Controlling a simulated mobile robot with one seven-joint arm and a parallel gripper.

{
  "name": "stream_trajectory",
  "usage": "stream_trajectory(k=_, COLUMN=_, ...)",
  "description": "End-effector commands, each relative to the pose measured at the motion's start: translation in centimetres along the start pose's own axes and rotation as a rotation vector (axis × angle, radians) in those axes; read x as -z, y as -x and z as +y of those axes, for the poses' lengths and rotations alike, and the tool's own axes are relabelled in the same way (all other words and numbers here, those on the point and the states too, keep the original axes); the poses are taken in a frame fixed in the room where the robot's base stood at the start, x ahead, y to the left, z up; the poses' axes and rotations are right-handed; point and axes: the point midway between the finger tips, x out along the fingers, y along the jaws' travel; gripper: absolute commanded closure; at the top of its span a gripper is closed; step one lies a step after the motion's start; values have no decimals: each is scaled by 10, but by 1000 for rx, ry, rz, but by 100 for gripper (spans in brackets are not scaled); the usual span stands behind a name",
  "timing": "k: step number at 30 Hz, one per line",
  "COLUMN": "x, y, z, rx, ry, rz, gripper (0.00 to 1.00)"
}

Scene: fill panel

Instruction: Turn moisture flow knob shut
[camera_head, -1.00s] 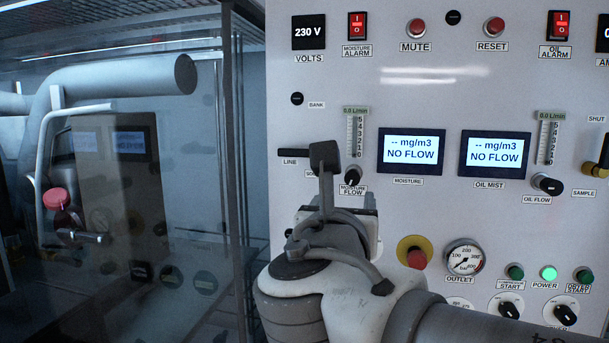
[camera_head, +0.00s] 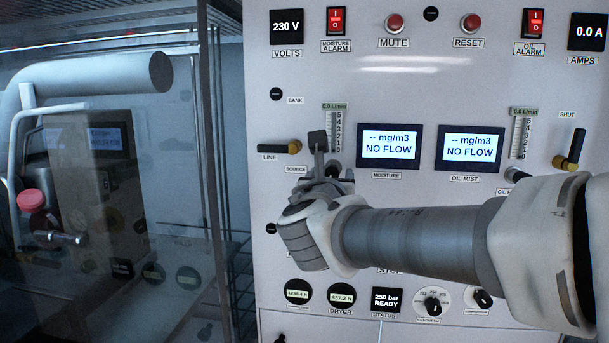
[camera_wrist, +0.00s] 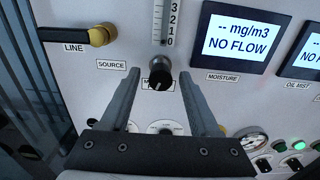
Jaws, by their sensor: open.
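The moisture flow knob (camera_wrist: 160,72) is a black round knob below the moisture flow scale, with its label partly covered beneath it. In the head view the knob (camera_head: 335,168) shows only in part behind my gripper. My gripper (camera_head: 317,142) is open and empty in front of the panel. In the wrist view its two grey fingers point up toward the panel, one on each side of the knob in the picture. I cannot tell how far the tips are from it. The moisture display (camera_head: 389,147) reads NO FLOW.
A black and brass line handle (camera_head: 280,149) sticks out left of the knob. The oil mist display (camera_head: 469,149) and a brass shut/sample handle (camera_head: 570,150) are to the right. A glass cabinet (camera_head: 120,170) stands on the left. My forearm crosses the lower panel.

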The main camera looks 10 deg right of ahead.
Motion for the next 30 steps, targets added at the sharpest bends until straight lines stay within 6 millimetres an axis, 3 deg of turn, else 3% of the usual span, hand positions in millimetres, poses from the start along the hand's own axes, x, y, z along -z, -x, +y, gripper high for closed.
stream_trajectory(k=3, x=0, y=0, z=0, rx=0, ry=0, rz=0, gripper=39)
stream_trajectory(k=13, x=0, y=0, z=0, rx=1, ry=0, rz=0, gripper=99)
stream_trajectory(k=30, x=4, y=0, z=-1, rx=3, ry=-109, rz=-3, gripper=100)
